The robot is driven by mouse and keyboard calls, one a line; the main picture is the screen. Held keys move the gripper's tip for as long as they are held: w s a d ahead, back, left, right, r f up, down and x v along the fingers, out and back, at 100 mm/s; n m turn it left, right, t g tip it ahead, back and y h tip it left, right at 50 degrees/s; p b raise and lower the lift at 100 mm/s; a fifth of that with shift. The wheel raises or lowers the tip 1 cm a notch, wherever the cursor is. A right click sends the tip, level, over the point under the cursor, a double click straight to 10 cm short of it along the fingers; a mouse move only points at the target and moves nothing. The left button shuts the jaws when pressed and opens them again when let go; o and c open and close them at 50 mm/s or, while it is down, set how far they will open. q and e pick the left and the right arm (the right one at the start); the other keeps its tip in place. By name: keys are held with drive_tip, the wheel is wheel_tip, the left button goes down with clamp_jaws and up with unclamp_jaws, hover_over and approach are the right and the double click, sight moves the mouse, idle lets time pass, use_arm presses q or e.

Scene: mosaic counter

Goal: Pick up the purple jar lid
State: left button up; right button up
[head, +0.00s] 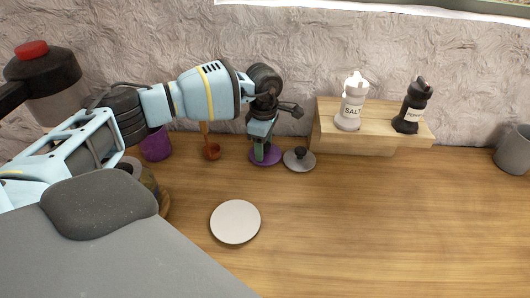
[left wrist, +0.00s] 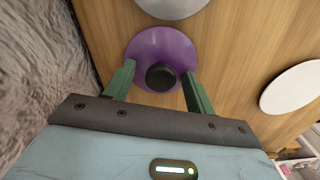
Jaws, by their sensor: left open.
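The purple jar lid (head: 270,159) lies on the wooden counter near the wall. In the left wrist view the purple lid (left wrist: 158,45) shows with a dark round knob (left wrist: 161,76) on top. My left gripper (head: 262,147) points down over the lid and partly covers it in the head view. In the left wrist view the green fingers of my left gripper (left wrist: 158,80) are apart, one on each side of the knob, with clear gaps; whether they touch the lid cannot be told. My right gripper is not in view.
A grey lid (head: 298,160) lies just right of the purple lid. A white disc (head: 235,222) lies nearer. A purple cup (head: 156,145) and an orange-brown item (head: 210,151) stand left. A wooden shelf (head: 345,141) holds salt and pepper shakers.

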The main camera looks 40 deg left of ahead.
use_arm(q)
drive_tip(key=c, duration=1.1)
drive_tip(key=shift+o, duration=0.2)
drive_tip(key=shift+r, duration=0.1)
